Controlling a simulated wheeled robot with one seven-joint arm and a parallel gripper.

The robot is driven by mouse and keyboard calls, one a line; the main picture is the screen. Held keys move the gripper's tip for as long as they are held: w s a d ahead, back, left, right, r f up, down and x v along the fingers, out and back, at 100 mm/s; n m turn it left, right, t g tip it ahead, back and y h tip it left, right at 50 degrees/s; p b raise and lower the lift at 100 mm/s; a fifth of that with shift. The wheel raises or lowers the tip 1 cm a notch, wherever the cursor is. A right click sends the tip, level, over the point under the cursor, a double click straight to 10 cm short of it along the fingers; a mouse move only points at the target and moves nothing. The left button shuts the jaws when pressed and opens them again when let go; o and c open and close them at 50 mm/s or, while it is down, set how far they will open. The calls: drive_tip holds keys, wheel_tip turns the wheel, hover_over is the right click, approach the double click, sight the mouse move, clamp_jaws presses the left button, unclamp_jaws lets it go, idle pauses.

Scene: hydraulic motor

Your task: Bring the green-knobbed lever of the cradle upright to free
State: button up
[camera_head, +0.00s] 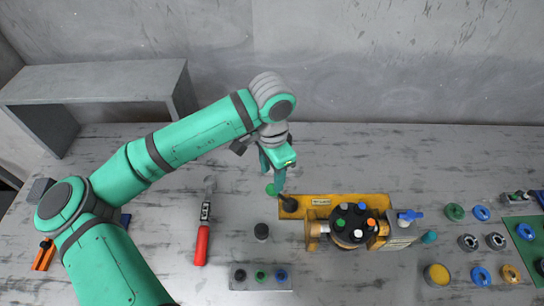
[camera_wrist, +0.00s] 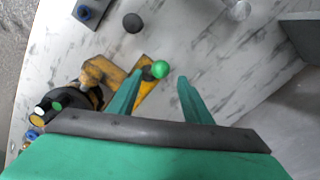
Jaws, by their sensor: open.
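The yellow cradle (camera_head: 330,200) stands on the table right of my gripper and holds a dark round motor (camera_head: 352,228) with coloured caps on top. The lever's green knob (camera_head: 270,189) shows just left of the cradle's left end, beside a dark round part. My gripper (camera_head: 275,180) is above the knob, pointing down. In the wrist view the knob (camera_wrist: 160,69) appears between the two open fingers, nearer the left one, with no clear contact. The cradle (camera_wrist: 150,92) lies partly behind the left finger there. The lever's shaft is mostly hidden, so its tilt is hard to tell.
A red-handled tool (camera_head: 202,240) and a dark cylinder (camera_head: 261,231) lie left of the cradle. A grey block with several coloured pieces (camera_head: 262,288) is in front. A blue-handled valve (camera_head: 410,215) and several rings are on the right. The table behind the cradle is clear.

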sight(272, 186)
drive_tip(key=shift+w+d+f, duration=0.1)
drive_tip(key=shift+w+f, duration=0.1)
drive_tip(key=shift+f, duration=0.9)
wheel_tip(272, 186, down, 4)
drive_tip(key=shift+f, duration=0.15)
drive_tip(key=shift+s+f, duration=0.1)
drive_tip(key=shift+f, duration=1.15)
drive_tip(key=c, duration=0.7)
